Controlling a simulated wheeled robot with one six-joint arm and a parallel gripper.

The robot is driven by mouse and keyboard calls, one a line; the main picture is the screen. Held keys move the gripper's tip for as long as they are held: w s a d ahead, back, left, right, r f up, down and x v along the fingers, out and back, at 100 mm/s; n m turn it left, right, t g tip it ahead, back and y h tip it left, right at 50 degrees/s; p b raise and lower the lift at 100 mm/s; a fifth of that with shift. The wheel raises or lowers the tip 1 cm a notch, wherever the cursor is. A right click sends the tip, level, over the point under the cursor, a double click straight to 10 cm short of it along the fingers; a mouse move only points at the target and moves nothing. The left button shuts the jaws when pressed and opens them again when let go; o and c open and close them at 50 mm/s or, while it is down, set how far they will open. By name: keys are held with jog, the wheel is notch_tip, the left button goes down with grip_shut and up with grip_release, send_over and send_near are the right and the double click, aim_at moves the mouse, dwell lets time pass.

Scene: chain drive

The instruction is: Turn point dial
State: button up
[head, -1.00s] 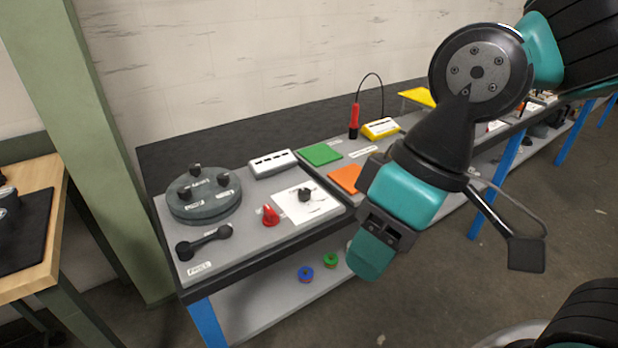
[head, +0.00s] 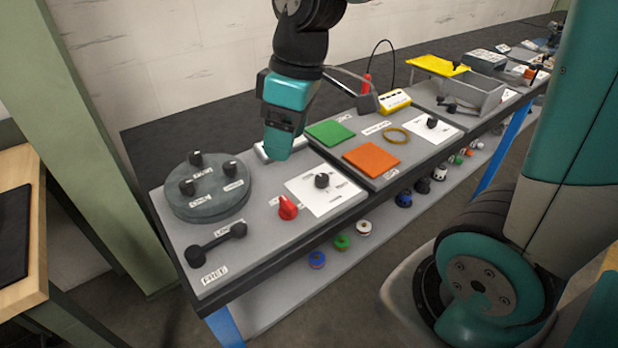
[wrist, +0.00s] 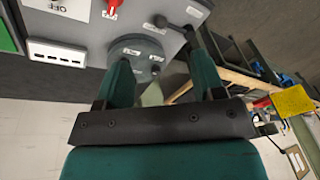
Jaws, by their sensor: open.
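A white plate (head: 325,193) with printed marks carries a black dial knob (head: 322,180) on the grey bench panel. A red pointer knob (head: 287,208) stands just left of it. I cannot tell which of them is the point dial. My gripper (head: 278,148) hangs above the back of the panel, behind the knobs and apart from them, and partly hides a white box. In the wrist view my gripper (wrist: 162,85) is open and empty, with the round grey disc (wrist: 138,52) beyond its fingers. Part of the white plate (wrist: 60,8) shows at that view's top.
The round disc (head: 207,190) with several black knobs is at the left, a black bar handle (head: 217,243) in front. Green (head: 330,132) and orange (head: 371,159) pads lie to the right. A yellow box (head: 394,101) stands behind. Spools lie on the lower shelf.

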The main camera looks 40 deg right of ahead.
jog(key=w+d+f+h, duration=0.1)
jog(key=w+d+f, duration=0.3)
jog(key=w+d, duration=0.5)
jog(key=n+h+b, duration=0.1)
send_over(322, 176)
notch_tip(322, 176, down, 2)
jog(key=shift+g, duration=0.4)
notch_tip(322, 176, down, 17)
jog(key=shift+f+p, duration=0.1)
jog(key=shift+p, duration=0.45)
jog(key=shift+s, duration=0.1)
jog(key=c, duration=0.9)
